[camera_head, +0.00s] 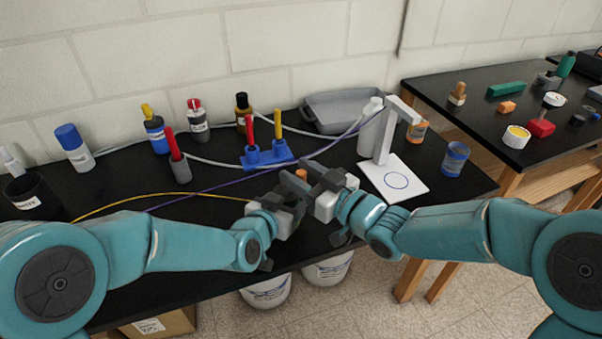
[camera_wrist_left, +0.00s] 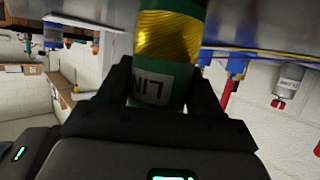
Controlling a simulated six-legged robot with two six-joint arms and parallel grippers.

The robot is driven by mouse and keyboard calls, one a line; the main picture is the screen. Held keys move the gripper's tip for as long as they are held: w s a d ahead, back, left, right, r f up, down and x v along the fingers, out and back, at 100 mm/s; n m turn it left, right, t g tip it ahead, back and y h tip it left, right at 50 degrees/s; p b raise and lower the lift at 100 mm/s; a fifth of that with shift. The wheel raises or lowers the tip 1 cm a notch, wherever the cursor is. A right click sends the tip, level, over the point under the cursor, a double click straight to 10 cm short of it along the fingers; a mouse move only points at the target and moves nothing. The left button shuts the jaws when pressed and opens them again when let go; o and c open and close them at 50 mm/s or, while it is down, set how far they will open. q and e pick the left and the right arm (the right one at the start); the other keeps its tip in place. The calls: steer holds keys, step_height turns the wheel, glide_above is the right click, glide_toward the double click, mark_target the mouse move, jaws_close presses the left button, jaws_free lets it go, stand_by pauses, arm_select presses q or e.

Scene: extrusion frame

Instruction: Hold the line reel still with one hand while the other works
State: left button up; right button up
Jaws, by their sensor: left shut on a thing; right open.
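The line reel (camera_wrist_left: 165,40) fills the top middle of the left wrist view. It has shiny yellow line wound on it, a green rim and a pale label reading "LIN". My left gripper (camera_wrist_left: 162,88) is shut on the reel, a finger on each side. In the head view my left gripper (camera_head: 290,190) is over the front of the black bench. My right gripper (camera_head: 322,178) is open right beside it, and the two overlap. A small orange piece (camera_head: 301,174) shows between them; I cannot tell whether it belongs to the reel, which is otherwise hidden there.
A yellow cable (camera_head: 150,195) and a purple cable (camera_head: 225,184) run across the black bench (camera_head: 110,185) near the grippers. A blue stand (camera_head: 266,155) with red and yellow handles is behind. A white stand (camera_head: 395,175) is close on the right. Bottles line the wall.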

jaws_close()
steer(key=shift+w+d+r+n+g+y, duration=0.1)
steer(key=shift+w+n+g+y, duration=0.3)
steer(key=shift+n+g+y, duration=0.85)
steer(key=shift+w+d+f+n+g+y, duration=0.1)
steer(key=shift+w+n+g+y, duration=0.4)
steer(key=shift+n+g, duration=1.35)
steer(key=shift+w+d+r+n+g+y, duration=0.1)
steer(key=shift+w+n+g+y, duration=0.2)
steer(key=shift+n+g+y, duration=1.3)
steer(key=shift+m+g+h, duration=0.55)
steer(key=shift+m+g, duration=0.15)
steer(key=shift+g, duration=0.1)
jaws_free()
